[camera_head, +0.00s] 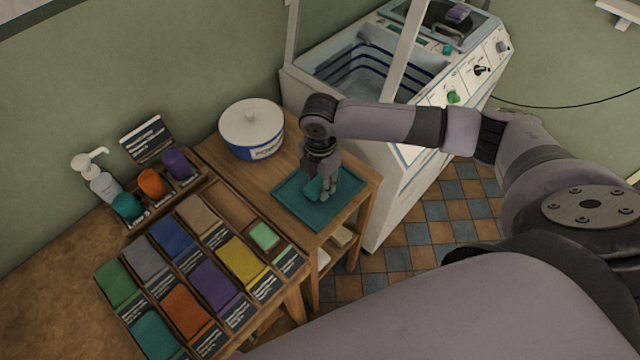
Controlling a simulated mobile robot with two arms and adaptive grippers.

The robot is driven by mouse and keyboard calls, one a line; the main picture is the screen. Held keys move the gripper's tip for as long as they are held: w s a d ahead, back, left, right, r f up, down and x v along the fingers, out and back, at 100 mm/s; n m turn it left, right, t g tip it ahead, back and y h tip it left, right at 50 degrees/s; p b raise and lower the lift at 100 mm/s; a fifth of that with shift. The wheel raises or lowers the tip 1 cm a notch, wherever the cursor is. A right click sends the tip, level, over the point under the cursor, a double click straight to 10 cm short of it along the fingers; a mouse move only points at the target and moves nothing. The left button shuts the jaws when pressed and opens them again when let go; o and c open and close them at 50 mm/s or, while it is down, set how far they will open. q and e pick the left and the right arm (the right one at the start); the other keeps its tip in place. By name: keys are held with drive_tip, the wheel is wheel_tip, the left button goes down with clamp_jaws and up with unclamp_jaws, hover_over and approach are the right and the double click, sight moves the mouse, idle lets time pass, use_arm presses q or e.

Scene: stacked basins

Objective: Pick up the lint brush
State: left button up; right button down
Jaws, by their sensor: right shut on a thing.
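My right gripper (326,190) points down over the teal tray (292,207) on the small wooden table. It is shut on a small teal thing (314,188), which looks like the lint brush; the fingers hide part of it. I cannot tell whether the thing touches the tray or is just above it. My left gripper is not in view.
A white lidded tub (252,128) stands behind the tray. A washing machine (400,165) with an open top stands to the right. On the left are a sample board of coloured cloths (190,265), a pump bottle (103,184) and several coloured rolls.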

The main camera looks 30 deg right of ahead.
sight(320, 181)
drive_tip(key=shift+r+b, duration=0.15)
drive_tip(key=shift+b, duration=0.35)
wheel_tip(320, 181, up, 20)
drive_tip(key=shift+r, duration=0.1)
